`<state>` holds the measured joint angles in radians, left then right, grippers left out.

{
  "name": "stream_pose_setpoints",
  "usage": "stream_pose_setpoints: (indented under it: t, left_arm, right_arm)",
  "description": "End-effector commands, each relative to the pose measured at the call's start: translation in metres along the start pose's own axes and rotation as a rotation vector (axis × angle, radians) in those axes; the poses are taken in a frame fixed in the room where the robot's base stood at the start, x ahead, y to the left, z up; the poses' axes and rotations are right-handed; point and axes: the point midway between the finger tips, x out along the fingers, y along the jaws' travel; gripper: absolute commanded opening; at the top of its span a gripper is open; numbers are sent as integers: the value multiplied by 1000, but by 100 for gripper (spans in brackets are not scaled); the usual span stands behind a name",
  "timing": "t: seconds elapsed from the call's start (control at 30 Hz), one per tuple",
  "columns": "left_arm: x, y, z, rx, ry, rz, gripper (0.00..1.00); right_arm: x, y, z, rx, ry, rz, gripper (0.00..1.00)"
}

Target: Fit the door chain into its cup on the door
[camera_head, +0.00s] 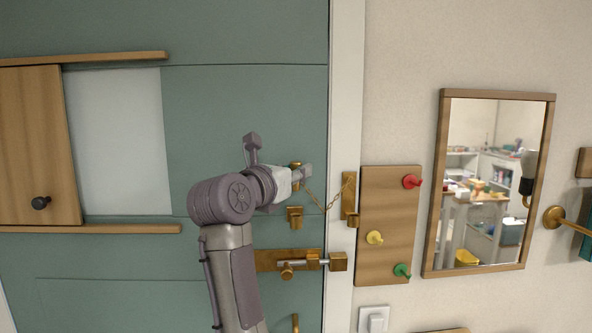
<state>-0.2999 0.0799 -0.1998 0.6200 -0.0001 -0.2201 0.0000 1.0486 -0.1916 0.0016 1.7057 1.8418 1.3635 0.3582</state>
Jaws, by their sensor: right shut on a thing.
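A thin brass door chain (325,204) runs from a brass plate (349,193) on the white door frame to the right and sags toward my right gripper. My right gripper (303,177) is shut on the chain's brass end (295,168), which shows partly behind the fingers. The brass cup (294,216) is fixed on the green door (240,120), below the gripper and apart from it. My left gripper is not in view.
A brass slide bolt (300,262) sits below the cup. Right of the frame hang a wooden board with coloured pegs (388,205) and a mirror (485,190). A wooden sliding panel (38,145) is on the door's left.

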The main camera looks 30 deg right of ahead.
Motion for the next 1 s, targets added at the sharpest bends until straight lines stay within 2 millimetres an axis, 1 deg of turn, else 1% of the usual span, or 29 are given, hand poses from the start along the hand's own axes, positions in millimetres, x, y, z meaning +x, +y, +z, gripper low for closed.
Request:
stream_pose_setpoints:
  t: [0.03, 0.1, 0.3, 0.4, 0.53, 1.0]
  left_arm:
    - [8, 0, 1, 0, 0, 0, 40]
    - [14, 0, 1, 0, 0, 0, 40]
    - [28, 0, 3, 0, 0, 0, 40]
    - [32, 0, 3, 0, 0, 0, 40]
    - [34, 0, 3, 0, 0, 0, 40]
    - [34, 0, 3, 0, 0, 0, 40]
  right_arm:
    - [0, 0, -9, 0, 1, 1, 0]
    - [0, 0, -16, 0, 0, 1, 0]
    - [0, -1, -35, 0, 0, 0, 0]
    - [0, -1, -41, 0, 0, -1, 0]
    - [0, -1, -43, 0, 0, -1, 0]
    - [0, -1, -42, 0, 0, 0, 0]
